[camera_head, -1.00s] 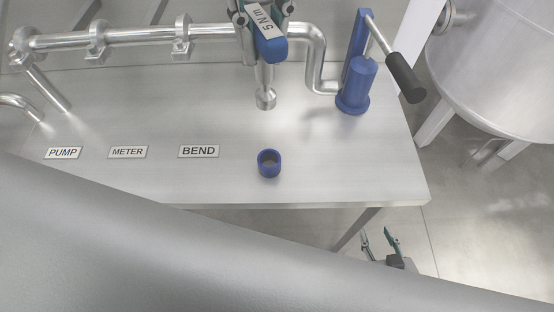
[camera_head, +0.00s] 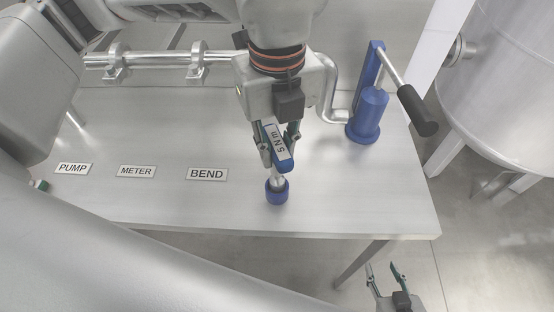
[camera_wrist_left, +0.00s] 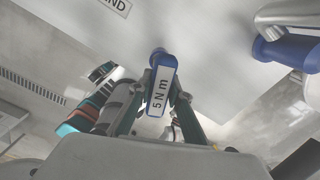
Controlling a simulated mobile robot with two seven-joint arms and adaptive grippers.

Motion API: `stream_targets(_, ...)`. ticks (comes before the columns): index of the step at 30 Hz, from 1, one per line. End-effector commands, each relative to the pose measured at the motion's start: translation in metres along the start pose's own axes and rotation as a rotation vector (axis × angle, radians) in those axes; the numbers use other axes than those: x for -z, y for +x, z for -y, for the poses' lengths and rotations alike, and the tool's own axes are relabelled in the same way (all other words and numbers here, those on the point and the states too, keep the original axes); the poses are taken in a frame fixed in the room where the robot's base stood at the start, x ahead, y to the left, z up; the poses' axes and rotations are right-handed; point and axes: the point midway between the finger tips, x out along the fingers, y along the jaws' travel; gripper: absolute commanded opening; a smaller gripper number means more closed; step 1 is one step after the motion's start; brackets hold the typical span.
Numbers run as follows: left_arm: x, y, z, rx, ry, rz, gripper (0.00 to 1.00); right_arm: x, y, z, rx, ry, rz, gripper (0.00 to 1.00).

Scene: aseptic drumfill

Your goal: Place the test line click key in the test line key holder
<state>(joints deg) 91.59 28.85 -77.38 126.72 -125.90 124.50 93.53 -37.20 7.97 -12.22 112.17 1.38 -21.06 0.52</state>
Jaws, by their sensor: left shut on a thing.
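The test line click key (camera_head: 283,158) has a blue handle with a white "5 N m" label and a metal shaft pointing down. It also shows in the left wrist view (camera_wrist_left: 160,88). My left gripper (camera_head: 279,140) is shut on its handle. The test line key holder (camera_head: 277,194) is a short blue ring on the steel table. The key's metal lower end is at the ring's opening and appears to be in it; how deep I cannot tell. The key looks close to upright. My right gripper (camera_head: 387,280) is open and empty, low beyond the table's front edge.
The steel table (camera_head: 350,205) carries PUMP, METER and BEND labels (camera_head: 207,174) left of the holder. A blue hand pump (camera_head: 369,115) with a black-gripped lever stands at right. Steel piping (camera_head: 155,62) runs behind. A large steel tank (camera_head: 500,90) stands right of the table.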

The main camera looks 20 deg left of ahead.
Motion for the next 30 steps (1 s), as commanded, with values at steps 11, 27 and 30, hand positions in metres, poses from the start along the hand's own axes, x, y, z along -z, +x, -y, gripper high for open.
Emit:
stream_targets(11,0.000,0.040,-0.001,-0.001,0.001,-0.001,0.00,0.004,0.000,-0.001,-0.002,0.000,-0.007,0.40)
stream_targets(27,0.000,0.043,-0.001,-0.001,0.001,-0.001,0.35,0.000,0.001,-0.001,-0.002,-0.002,-0.003,0.40)
stream_targets(30,0.000,0.043,-0.001,-0.001,0.001,-0.001,0.35,0.000,0.002,-0.001,-0.002,-0.002,-0.003,0.40)
